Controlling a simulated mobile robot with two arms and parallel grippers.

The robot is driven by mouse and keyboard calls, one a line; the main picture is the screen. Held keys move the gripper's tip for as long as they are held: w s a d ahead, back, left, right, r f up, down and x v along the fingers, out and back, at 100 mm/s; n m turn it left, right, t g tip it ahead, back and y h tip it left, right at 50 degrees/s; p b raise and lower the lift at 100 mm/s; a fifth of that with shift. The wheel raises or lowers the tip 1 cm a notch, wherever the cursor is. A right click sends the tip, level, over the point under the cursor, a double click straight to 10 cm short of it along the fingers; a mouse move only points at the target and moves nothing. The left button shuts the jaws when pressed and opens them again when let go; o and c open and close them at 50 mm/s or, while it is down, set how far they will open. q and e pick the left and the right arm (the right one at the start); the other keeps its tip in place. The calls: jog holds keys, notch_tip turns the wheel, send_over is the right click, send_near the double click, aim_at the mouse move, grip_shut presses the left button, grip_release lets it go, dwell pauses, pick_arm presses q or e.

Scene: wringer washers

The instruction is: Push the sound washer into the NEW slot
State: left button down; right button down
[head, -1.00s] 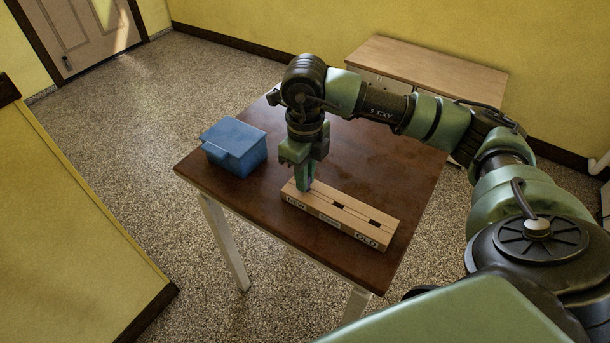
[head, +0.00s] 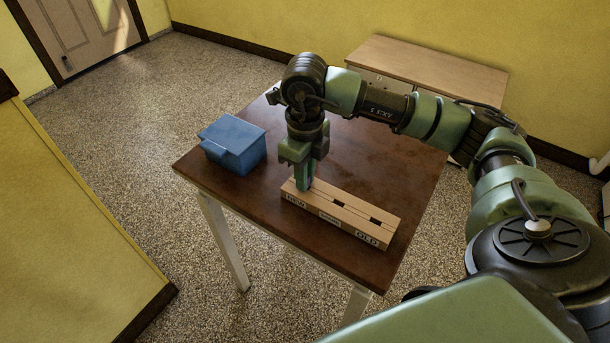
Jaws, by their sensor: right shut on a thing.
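A long light-wood block (head: 345,216) lies on the dark brown table, with dark slots in its top. Its front face reads NEW at the left end and OLD at the right end, with a small label between. My right gripper (head: 305,186) points straight down at the NEW end, its fingertips at the block's top. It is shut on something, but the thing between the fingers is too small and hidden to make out. I cannot see the washer itself. My left gripper is not in view.
A blue lidded box (head: 234,144) stands on the table (head: 260,210) at the left, apart from the block. A wooden cabinet (head: 428,66) stands by the back wall. The table's right side behind the block is clear.

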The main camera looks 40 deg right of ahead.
jog(key=shift+s+f, duration=0.15)
jog(key=shift+f, duration=0.1)
dwell(0.8)
jog(key=c, duration=1.3)
grip_release()
jog(key=shift+a, duration=0.1)
jog(key=shift+c, duration=0.2)
jog(key=o, duration=0.4)
jog(key=shift+r, duration=0.1)
jog(key=shift+w+r+p, duration=0.2)
jog(key=shift+r+p, duration=0.1)
jog(key=shift+r, duration=0.35)
jog(key=shift+r+p, duration=1.75)
jog(key=shift+r, duration=1.15)
jog(key=shift+s, duration=0.1)
